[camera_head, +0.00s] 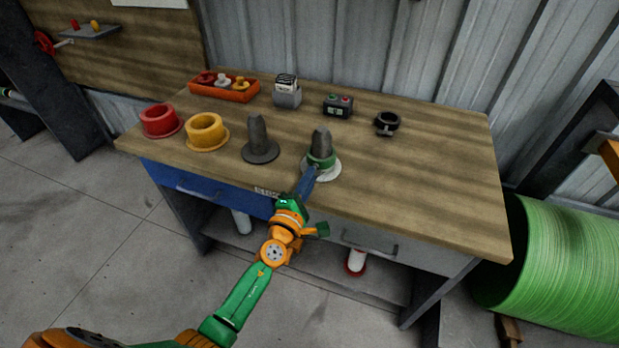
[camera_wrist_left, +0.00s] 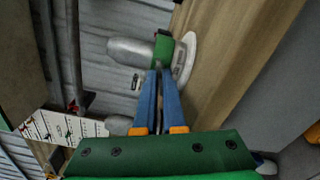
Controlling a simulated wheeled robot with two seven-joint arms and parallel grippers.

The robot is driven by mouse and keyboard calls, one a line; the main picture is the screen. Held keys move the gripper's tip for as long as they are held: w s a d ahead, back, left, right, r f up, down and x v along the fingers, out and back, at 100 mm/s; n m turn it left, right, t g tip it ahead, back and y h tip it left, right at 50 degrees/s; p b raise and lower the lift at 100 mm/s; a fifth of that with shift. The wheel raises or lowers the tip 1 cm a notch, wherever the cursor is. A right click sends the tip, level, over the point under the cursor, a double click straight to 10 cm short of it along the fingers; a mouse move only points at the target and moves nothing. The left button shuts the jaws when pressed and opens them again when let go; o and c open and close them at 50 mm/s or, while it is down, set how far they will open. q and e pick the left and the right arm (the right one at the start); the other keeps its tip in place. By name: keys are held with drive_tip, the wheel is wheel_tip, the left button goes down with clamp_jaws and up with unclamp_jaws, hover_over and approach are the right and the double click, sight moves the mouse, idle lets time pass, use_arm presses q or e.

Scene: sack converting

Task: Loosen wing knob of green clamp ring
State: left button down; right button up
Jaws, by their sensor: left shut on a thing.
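The green clamp ring (camera_head: 321,161) sits around the foot of a grey upright post (camera_head: 321,143) with a pale round base (camera_head: 328,172), near the bench's front edge. My left gripper (camera_head: 314,171) reaches it from the front, its blue fingers shut at the ring's near side, where the wing knob is. The knob itself is hidden between the fingertips. In the left wrist view, the fingertips (camera_wrist_left: 159,73) meet the green ring (camera_wrist_left: 162,50), and the grey post (camera_wrist_left: 130,48) points left. My right gripper is not in view.
A second grey post (camera_head: 258,135) stands to the left, with yellow (camera_head: 206,131) and red (camera_head: 160,121) flanged rings beyond. A black clamp ring (camera_head: 387,122), a button box (camera_head: 338,106) and an orange tray (camera_head: 224,90) lie farther back. The bench's right side is clear.

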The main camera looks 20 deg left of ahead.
use_arm(q)
drive_tip(key=shift+n, duration=0.3)
